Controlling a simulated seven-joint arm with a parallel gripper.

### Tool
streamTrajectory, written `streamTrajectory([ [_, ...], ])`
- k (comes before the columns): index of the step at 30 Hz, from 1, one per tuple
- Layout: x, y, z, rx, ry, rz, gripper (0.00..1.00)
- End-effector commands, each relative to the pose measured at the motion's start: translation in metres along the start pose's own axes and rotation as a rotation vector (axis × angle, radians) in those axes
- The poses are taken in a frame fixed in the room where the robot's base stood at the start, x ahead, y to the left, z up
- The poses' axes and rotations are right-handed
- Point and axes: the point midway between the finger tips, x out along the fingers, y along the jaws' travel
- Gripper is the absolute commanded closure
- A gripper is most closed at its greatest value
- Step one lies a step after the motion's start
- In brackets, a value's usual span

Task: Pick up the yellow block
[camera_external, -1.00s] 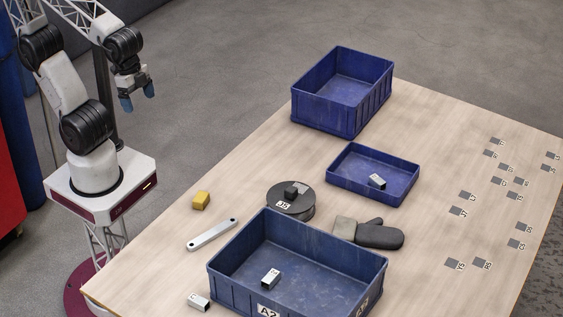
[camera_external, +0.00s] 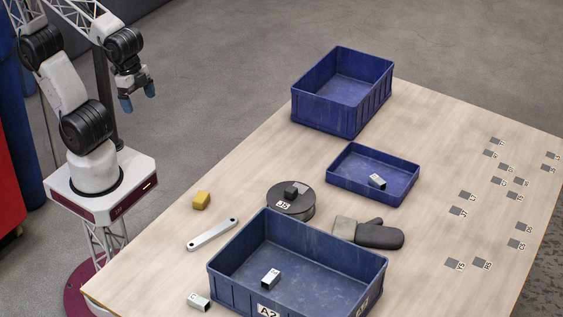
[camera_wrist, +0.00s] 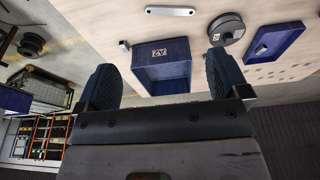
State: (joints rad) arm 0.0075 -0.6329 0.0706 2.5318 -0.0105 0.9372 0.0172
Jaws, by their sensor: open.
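The yellow block (camera_external: 201,200) lies on the wooden table near its left edge, in the external view. It is a small block with nothing touching it. It does not show in the wrist view. My gripper (camera_external: 138,96) is open and empty, up in the air above the floor, left of the table and well away from the block. In the wrist view its two blue fingers (camera_wrist: 162,90) stand wide apart with nothing between them.
A silver bar (camera_external: 212,234) lies just below the block. A large blue bin (camera_external: 330,265), a black disc (camera_external: 291,200), a small blue tray (camera_external: 372,160), another blue bin (camera_external: 325,115), a dark glove (camera_external: 380,236) and a metal bracket (camera_external: 199,302) stand on the table.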

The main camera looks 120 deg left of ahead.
Motion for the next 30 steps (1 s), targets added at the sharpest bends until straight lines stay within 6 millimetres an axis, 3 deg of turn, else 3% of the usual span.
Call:
streamTrajectory([
  [8,0.031,-0.006,-0.016,-0.016,0.047,-0.006,0.06],
  [21,0.15,-0.033,-0.06,-0.073,0.265,-0.038,0.06],
  [30,0.229,-0.055,-0.066,-0.11,0.428,-0.066,0.06],
])
